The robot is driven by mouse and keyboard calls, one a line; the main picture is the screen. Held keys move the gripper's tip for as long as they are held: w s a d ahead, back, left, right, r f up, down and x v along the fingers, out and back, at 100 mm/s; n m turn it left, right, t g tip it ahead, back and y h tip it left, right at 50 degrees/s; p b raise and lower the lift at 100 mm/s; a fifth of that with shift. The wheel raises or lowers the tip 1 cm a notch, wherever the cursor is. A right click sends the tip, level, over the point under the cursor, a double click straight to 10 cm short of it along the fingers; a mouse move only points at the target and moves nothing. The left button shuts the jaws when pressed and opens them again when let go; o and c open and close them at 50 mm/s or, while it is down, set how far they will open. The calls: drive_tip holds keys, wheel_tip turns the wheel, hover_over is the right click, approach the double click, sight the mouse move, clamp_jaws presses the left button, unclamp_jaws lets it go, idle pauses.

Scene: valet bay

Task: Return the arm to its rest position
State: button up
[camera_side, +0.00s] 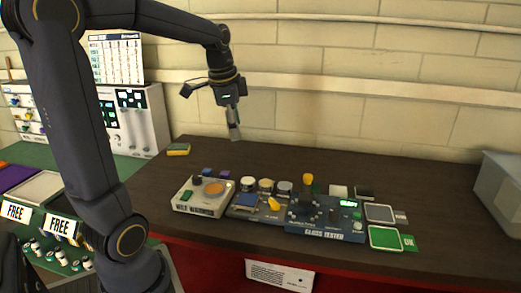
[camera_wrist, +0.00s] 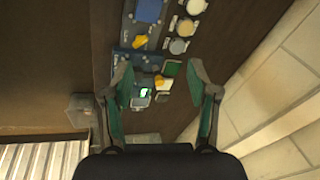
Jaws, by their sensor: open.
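My gripper (camera_side: 233,134) hangs above the back of the dark bench (camera_side: 360,172), pointing down and apart from everything on it. In the wrist view my gripper (camera_wrist: 160,80) shows two green-lined fingers spread wide, with nothing held between them. Beyond the fingers lie a blue glass tester unit and several small items on the bench, seen from above. My arm reaches over from the left in the side view.
A white wiper box (camera_side: 203,197), the blue glass tester (camera_side: 325,229), a green-framed pad (camera_side: 385,238) and a yellow sponge (camera_side: 178,149) sit on the bench. A grey bin (camera_side: 501,185) stands at right. The bench's back strip is mostly clear before the wall.

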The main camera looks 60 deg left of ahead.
drive_tip(key=s+d+r+t+h, duration=0.1)
drive_tip(key=s+d, duration=0.2)
drive_tip(key=d, duration=0.4)
drive_tip(key=s+d+t, duration=0.2)
drive_tip(key=s+d, duration=0.2)
drive_tip(key=d, duration=0.3)
drive_tip(key=s+f+n, duration=0.1)
drive_tip(key=s+d+f+n, duration=0.1)
drive_tip(key=n, duration=0.1)
drive_tip(key=s+d+f+n, duration=0.1)
drive_tip(key=f+n, duration=0.1)
drive_tip(key=shift+s+d+h, duration=0.1)
drive_tip(key=shift+s+h, duration=0.15)
drive_tip(key=shift+h, duration=0.05)
